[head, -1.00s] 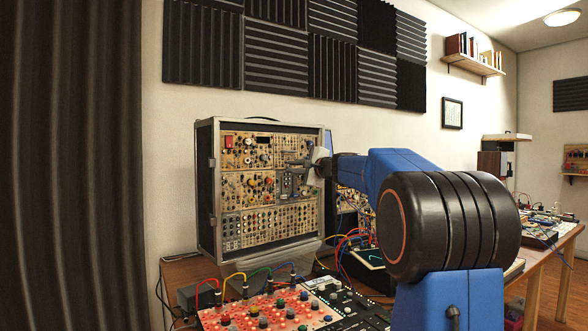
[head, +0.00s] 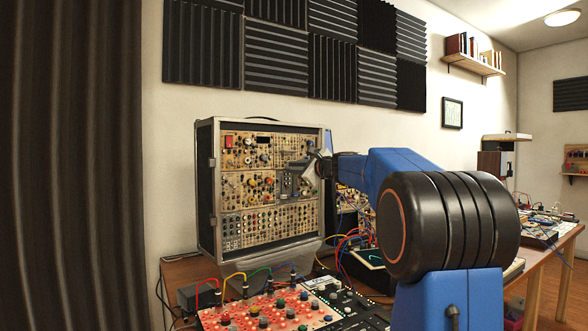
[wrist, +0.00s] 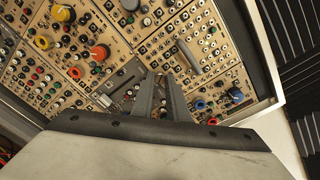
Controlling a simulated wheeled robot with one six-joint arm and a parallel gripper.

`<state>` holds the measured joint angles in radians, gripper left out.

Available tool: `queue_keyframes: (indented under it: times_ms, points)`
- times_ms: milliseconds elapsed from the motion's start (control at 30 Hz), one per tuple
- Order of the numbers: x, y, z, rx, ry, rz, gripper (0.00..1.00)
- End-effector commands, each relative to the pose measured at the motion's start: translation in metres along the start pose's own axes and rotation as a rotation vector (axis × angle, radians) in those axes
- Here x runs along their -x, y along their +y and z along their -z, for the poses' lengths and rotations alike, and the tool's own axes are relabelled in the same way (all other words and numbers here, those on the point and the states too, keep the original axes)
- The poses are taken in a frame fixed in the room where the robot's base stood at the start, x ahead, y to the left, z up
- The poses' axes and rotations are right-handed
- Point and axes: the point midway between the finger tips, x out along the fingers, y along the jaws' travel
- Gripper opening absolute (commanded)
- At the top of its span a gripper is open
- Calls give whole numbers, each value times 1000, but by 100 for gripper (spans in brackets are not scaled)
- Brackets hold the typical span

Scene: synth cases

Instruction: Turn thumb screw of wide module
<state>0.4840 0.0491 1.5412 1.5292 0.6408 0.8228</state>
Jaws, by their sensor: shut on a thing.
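The synth case (head: 207,190) stands upright on the table, full of tan modules with knobs and jacks. A grey panel (wrist: 126,80), which looks like the wide module, sits among them; it also shows in the head view (head: 289,184). My gripper (wrist: 163,78) reaches to the case front at the right part of this panel. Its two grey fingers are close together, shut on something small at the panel. I take this to be the thumb screw, but the fingertips hide it.
Orange knobs (wrist: 100,53), a yellow knob (wrist: 64,14) and blue knobs (wrist: 236,95) stick out near the fingers. A red panel with patch cables (head: 262,312) lies in front of the case. More cables (head: 352,240) hang at its right.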

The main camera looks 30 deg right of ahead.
Motion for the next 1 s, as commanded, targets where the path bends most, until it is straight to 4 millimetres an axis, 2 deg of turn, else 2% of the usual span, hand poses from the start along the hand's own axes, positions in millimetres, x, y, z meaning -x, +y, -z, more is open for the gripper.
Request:
queue_keyframes:
  times_ms: [300, 333, 400, 767, 867, 1000]
  points:
    - [0, 1, 1, -1, 1, -2, 0]
    - [0, 1, 1, -1, 1, -2, 21]
    - [0, 1, 1, 0, 1, -2, 33]
    - [4, 0, 0, 1, 1, 0, 33]
    - [14, 0, 1, 0, 2, 1, 33]
    - [38, 0, 1, 1, 2, 1, 33]
